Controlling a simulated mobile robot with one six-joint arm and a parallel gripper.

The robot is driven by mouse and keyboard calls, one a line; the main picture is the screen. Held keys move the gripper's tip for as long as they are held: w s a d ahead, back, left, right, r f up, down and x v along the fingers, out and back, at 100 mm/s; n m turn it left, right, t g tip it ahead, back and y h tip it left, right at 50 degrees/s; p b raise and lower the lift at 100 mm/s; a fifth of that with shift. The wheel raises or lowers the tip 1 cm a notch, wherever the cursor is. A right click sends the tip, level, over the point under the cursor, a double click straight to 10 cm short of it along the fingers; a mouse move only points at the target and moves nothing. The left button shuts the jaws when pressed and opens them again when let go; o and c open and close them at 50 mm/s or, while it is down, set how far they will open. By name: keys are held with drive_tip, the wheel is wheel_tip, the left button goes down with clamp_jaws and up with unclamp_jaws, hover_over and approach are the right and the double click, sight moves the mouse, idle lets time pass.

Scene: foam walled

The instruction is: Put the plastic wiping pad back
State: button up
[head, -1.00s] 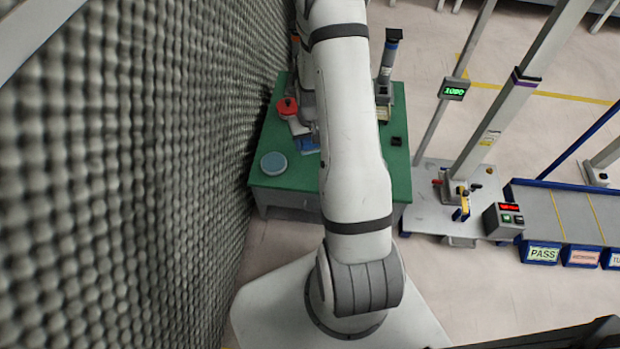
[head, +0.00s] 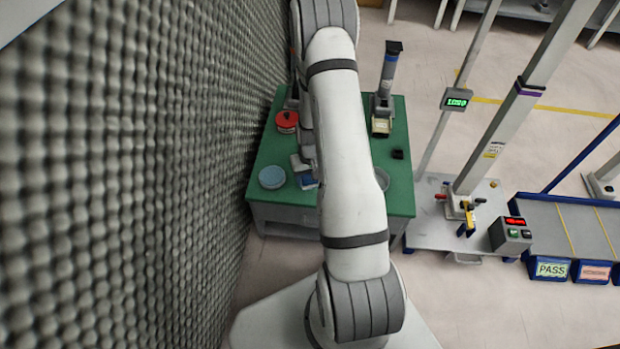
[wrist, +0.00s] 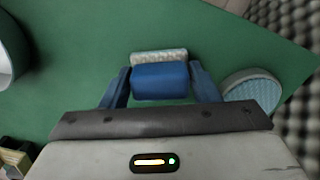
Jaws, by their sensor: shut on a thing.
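The wiping pad, a blue block (wrist: 160,82) with a pale textured strip (wrist: 158,57) along its far side, sits between the two blue fingers of my gripper (wrist: 160,88) in the wrist view. My gripper is shut on it, a finger at each side. The wrist view shows green table top around it; I cannot tell whether the pad touches the table. In the head view my gripper (head: 308,182) is a small blue and grey patch right of a light blue round dish, mostly hidden by my arm.
The light blue dish (head: 272,177) is on the green table (head: 270,205) near the foam wall (head: 130,190). A red-topped round container (head: 287,121), a dark-topped column (head: 387,75), a small black block (head: 397,154) and a clear round rim (head: 382,180) are also there.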

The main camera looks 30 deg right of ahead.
drive_tip(key=shift+f, duration=0.1)
drive_tip(key=o, duration=0.9)
wheel_tip(320, 180, up, 12)
drive_tip(key=p, duration=0.4)
wheel_tip(320, 180, up, 15)
drive_tip(key=n, duration=0.1)
hover_over(310, 176)
drive_tip(key=s+a, duration=0.5)
drive_tip(key=a, duration=0.2)
drive_tip(key=shift+n+t, duration=0.6)
drive_tip(key=shift+n, duration=0.1)
drive_tip(key=s+a+r, duration=0.2)
drive_tip(key=s+r, duration=0.1)
drive_tip(key=s, duration=0.1)
drive_tip(key=s+a+r, duration=0.2)
drive_tip(key=s+r, duration=0.2)
drive_tip(key=s, duration=0.1)
drive_tip(key=s+a+r, duration=0.3)
drive_tip(key=s+r, duration=0.1)
drive_tip(key=shift+s+r, duration=0.15)
drive_tip(key=shift+s, duration=0.2)
